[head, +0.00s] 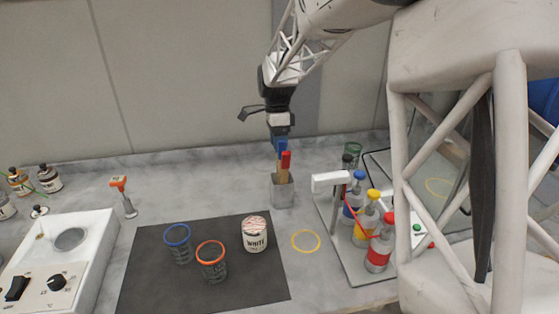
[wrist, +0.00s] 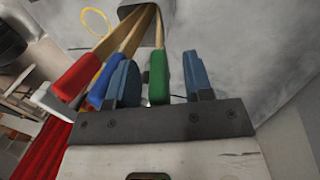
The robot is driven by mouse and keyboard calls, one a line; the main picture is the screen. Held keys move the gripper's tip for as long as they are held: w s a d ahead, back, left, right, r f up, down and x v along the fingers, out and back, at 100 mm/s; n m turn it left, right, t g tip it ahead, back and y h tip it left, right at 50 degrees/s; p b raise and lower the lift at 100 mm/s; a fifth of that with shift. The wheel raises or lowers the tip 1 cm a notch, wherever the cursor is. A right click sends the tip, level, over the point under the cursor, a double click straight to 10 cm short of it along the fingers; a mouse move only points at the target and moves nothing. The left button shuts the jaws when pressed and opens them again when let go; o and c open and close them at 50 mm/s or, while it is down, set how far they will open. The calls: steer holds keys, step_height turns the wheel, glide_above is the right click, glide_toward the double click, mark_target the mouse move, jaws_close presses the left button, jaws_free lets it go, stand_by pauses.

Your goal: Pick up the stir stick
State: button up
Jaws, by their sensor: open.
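Several stir sticks with wooden shafts and coloured handles stand in a square grey holder (head: 283,193). In the head view the blue handle (head: 281,147) and red handle (head: 286,160) show; the green one is hidden. In the wrist view the red handle (wrist: 77,76) and blue handle (wrist: 104,82) lie left of my fingers. The green handle (wrist: 158,84) appears between the two fingers. My gripper (wrist: 159,60) is open, with a visible gap on each side of the green handle. In the head view my gripper (head: 280,131) is directly above the holder, pointing down.
A dark mat (head: 150,285) carries a blue-rimmed cup (head: 178,244), an orange-rimmed cup (head: 211,262) and a white paint jar (head: 255,236). A yellow ring (head: 306,240) lies nearby. Right of the holder, a tray (head: 345,262) holds capped bottles. A white machine (head: 60,255) stands left.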

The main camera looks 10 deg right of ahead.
stand_by(0.3)
jaws_close()
steer(key=shift+r, duration=0.1)
steer(key=shift+s+r+v, duration=0.1)
steer(key=shift+s+v, duration=0.25)
steer(key=shift+v, duration=1.25)
steer(key=shift+s+r+v, duration=0.1)
steer(key=shift+s+v, duration=0.25)
steer(key=shift+v, duration=1.25)
steer(key=shift+s+r+v, duration=0.1)
steer(key=shift+s+v, duration=0.3)
steer(key=shift+v, duration=1.2)
steer(key=shift+a, duration=0.1)
